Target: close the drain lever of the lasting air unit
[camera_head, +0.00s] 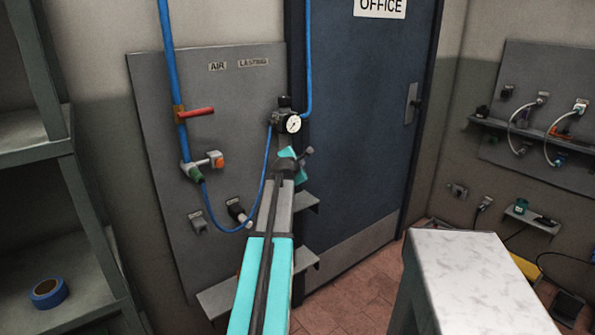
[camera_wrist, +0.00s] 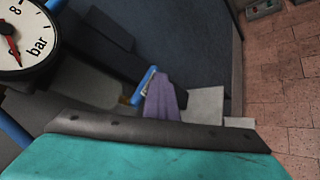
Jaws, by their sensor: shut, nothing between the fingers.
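The air unit (camera_head: 283,120), with a dark body and a round white gauge, is on the grey panel under the LASTING label. Its gauge (camera_wrist: 22,38) fills the upper left of the wrist view. My gripper (camera_head: 307,151) is in front of and just below the unit, with its purple-grey fingers shut and empty. The fingers (camera_wrist: 161,99) also show in the wrist view. Beside them is a small blue piece (camera_wrist: 143,86) with a brass-coloured end, perhaps the drain lever; I cannot tell whether they touch. My wrist hides the area below the unit in the head view.
A red-handled valve (camera_head: 196,112) is on the blue pipe (camera_head: 171,60) at left. A blue hose (camera_head: 267,165) loops below the unit. Small shelves (camera_head: 304,202) stick out near my arm. A blue door (camera_head: 355,120) is behind; a pale-topped block (camera_head: 470,270) stands right.

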